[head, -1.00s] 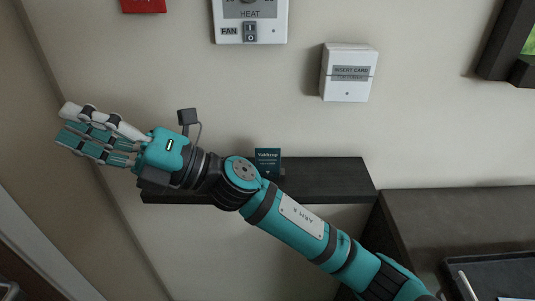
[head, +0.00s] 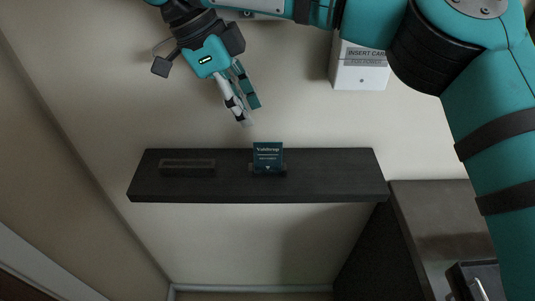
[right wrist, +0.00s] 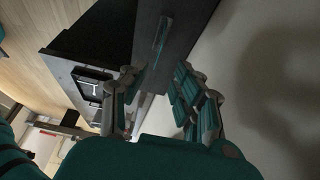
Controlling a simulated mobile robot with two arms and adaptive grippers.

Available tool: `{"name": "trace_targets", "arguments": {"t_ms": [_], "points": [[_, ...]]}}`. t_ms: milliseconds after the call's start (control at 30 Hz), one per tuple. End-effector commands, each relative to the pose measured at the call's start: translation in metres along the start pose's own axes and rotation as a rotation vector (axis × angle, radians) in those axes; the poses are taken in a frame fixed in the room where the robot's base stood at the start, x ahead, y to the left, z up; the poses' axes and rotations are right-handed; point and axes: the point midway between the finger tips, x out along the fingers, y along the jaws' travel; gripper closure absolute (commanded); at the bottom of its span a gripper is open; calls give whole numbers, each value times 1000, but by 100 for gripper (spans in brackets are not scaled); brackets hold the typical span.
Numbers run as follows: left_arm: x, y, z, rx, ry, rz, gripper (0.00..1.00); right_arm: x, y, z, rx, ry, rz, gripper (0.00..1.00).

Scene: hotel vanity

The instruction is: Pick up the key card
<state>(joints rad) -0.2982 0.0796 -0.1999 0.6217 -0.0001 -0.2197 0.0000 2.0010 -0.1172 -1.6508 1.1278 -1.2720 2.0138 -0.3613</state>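The key card (head: 267,156) is a small teal card with white print. It stands upright in a small dark holder (head: 268,172) on a dark wall shelf (head: 330,178). In the right wrist view the card (right wrist: 161,33) shows narrow, above and beyond the fingers. My right gripper (head: 250,112) is above the shelf, a little left of the card, fingers pointing down and apart from it. In the right wrist view its fingers (right wrist: 157,76) are spread with nothing between them. My left gripper is out of view.
A long dark block (head: 188,167) lies on the shelf left of the card. A white card switch (head: 360,72) is on the wall, partly behind my arm. A dark counter (head: 440,210) with a tray (head: 482,280) is at the lower right.

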Motion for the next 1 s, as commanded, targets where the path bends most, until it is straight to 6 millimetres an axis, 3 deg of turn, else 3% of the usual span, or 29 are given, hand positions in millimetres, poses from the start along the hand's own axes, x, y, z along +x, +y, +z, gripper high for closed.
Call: {"name": "trace_targets", "arguments": {"t_ms": [33, 200, 467, 700, 1000], "points": [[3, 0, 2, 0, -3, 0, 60, 13, 1, 1, -6, -2, 6, 71], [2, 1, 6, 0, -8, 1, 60, 41, 1, 1, -5, -5, 7, 71], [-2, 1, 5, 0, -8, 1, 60, 60, 2, 1, -4, -5, 5, 71], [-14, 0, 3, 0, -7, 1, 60, 95, 4, 1, -4, -5, 6, 71], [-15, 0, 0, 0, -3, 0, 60, 107, 4, 2, -4, -7, 3, 71]]}}
